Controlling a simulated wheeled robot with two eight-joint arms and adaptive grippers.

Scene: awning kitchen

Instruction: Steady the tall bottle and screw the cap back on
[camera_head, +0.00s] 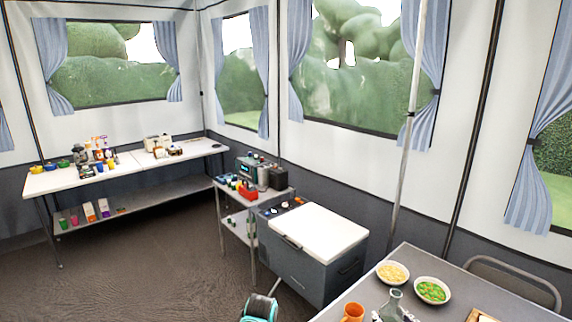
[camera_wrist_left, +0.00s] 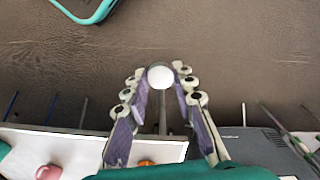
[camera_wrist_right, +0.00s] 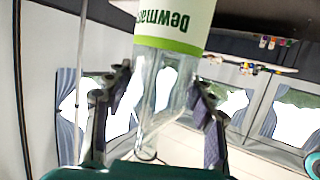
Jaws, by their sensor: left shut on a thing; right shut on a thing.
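A cooler (camera_head: 315,255) is farther left.

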